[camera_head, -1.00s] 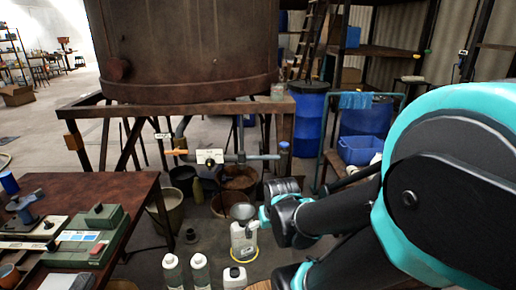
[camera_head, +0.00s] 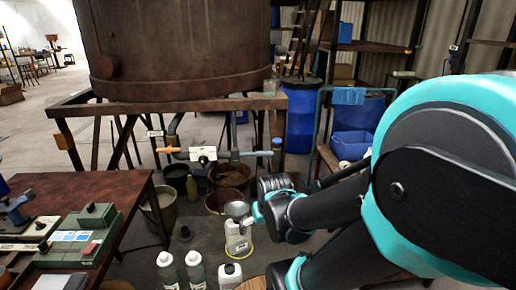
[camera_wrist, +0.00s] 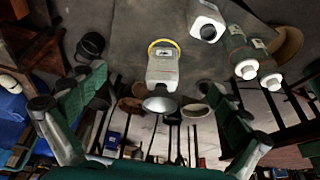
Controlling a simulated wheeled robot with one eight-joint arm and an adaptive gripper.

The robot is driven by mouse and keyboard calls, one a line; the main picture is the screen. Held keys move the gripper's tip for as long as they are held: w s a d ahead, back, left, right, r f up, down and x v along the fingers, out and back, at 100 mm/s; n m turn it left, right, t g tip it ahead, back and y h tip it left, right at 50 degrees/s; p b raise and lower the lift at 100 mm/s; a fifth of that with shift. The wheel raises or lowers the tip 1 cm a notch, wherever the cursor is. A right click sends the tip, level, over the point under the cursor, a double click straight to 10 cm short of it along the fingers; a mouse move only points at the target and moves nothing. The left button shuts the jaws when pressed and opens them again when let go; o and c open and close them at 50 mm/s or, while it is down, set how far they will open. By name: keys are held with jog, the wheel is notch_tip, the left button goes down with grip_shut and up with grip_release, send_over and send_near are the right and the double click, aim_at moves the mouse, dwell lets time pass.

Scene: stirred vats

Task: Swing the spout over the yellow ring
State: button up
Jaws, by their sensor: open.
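The yellow ring (camera_head: 240,256) lies on the floor around the base of a white jug (camera_head: 237,236), which has a grey funnel (camera_head: 237,210) in its neck. The ring (camera_wrist: 153,44), jug (camera_wrist: 162,67) and funnel (camera_wrist: 159,104) also show in the wrist view. Under the big rusty vat (camera_head: 180,50), a grey pipe with an orange-ended bar (camera_head: 252,154) hangs behind and above the jug; it looks like the spout. My gripper (camera_wrist: 155,130) is open and empty, its green fingers wide apart. In the head view my arm hides it mostly, right of the jug.
White-capped bottles (camera_head: 196,270) and a white canister (camera_head: 230,275) stand in front of the jug. Buckets (camera_head: 160,208) stand under the vat's frame (camera_head: 105,108). A workbench (camera_head: 130,200) is at left; blue drums (camera_head: 300,120) stand behind at right.

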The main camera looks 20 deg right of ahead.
jog(key=shift+w+r, duration=0.1)
jog(key=shift+w, duration=0.05)
jog(key=shift+c, duration=1.3)
jog(key=w+r, duration=0.3)
jog(key=w, duration=0.2)
jog(key=w+d+r+m+t, duration=0.1)
jog(key=w+r, duration=0.2)
jog(key=w, duration=0.3)
jog(key=w+d+r+t, duration=0.1)
jog(key=w+r, duration=0.1)
jog(key=w, duration=0.3)
jog(key=shift+w+d+r, duration=0.25)
jog(key=shift+w+r, duration=0.15)
jog(key=c, duration=1)
jog(key=w+d+r+t, duration=0.1)
jog(key=w+d+r, duration=0.1)
jog(key=w, duration=0.3)
jog(key=w+d+r+m+t, duration=0.1)
jog(key=w+d+r, duration=0.1)
jog(key=w+r, duration=0.2)
jog(key=w+d+r+m+t, duration=0.1)
jog(key=w+d+r, duration=0.1)
jog(key=w, duration=0.6)
jog(key=shift+w+d+r, duration=0.15)
jog(key=shift+d+r, duration=0.1)
jog(key=shift+r, duration=0.35)
jog(key=shift+c, duration=1.2)
jog(key=x, duration=1.7)
jog(key=shift+f, duration=0.1)
grip_shut()
